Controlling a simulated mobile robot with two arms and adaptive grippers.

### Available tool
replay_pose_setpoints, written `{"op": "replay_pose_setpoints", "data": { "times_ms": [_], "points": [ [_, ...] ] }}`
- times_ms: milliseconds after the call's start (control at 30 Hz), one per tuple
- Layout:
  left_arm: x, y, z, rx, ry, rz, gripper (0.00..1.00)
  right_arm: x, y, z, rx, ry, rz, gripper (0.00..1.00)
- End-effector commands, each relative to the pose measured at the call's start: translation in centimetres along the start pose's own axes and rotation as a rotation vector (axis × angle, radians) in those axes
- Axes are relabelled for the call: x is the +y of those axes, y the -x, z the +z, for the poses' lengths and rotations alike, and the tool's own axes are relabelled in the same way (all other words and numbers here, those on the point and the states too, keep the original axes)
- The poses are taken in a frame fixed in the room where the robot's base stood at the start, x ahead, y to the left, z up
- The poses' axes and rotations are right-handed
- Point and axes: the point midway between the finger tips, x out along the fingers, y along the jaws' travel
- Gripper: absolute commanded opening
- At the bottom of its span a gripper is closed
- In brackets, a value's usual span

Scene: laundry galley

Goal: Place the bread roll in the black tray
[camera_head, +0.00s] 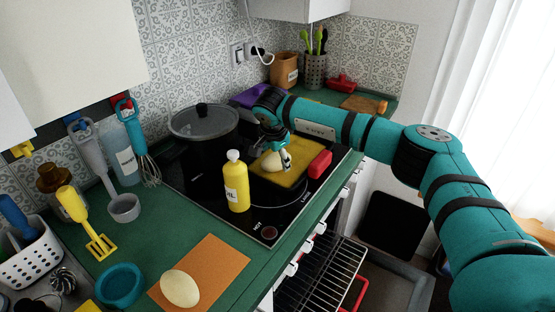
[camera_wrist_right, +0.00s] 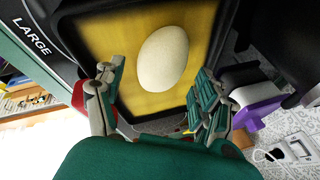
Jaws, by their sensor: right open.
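A pale, egg-shaped roll (camera_wrist_right: 163,58) lies on the yellow floor of a black-rimmed tray (camera_wrist_right: 128,98) in the right wrist view. In the head view this roll (camera_head: 272,161) is partly hidden by my right gripper (camera_head: 285,158), and the tray (camera_head: 292,178) sits on the black hob. My right gripper, also in the right wrist view (camera_wrist_right: 157,88), is open and empty, its fingers apart on either side below the roll. A second pale, oval roll-like thing (camera_head: 180,288) lies on an orange board at the front. My left gripper is not in view.
A yellow bottle (camera_head: 235,182) and a lidded dark pot (camera_head: 203,135) stand left of the tray. A red block (camera_head: 319,164) is at its right. A teal bowl (camera_head: 120,285) stands near the orange board (camera_head: 225,262). An open oven rack (camera_head: 320,275) lies below.

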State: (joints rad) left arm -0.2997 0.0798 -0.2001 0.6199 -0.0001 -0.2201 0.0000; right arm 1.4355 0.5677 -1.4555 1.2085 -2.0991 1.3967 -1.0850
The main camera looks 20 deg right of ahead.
Motion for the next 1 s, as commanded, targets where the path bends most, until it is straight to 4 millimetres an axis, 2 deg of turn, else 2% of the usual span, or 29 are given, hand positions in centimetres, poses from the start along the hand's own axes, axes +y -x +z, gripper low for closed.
{"op": "replay_pose_setpoints", "data": {
  "times_ms": [200, 433, 600, 1000],
  "points": [
    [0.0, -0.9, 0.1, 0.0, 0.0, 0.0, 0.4, -0.1, 4.8, 0.0, 0.0, 0.001, -0.005, 0.72],
    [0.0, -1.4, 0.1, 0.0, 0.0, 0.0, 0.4, 0.0, 8.4, 0.1, -0.001, 0.001, -0.001, 0.72],
    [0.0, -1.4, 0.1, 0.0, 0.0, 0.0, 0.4, 0.0, 9.4, 0.0, 0.001, 0.0, 0.001, 0.72],
    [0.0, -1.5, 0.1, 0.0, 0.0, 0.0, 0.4, 0.2, 9.5, 0.2, 0.0, 0.002, 0.0, 0.72]
  ]
}}
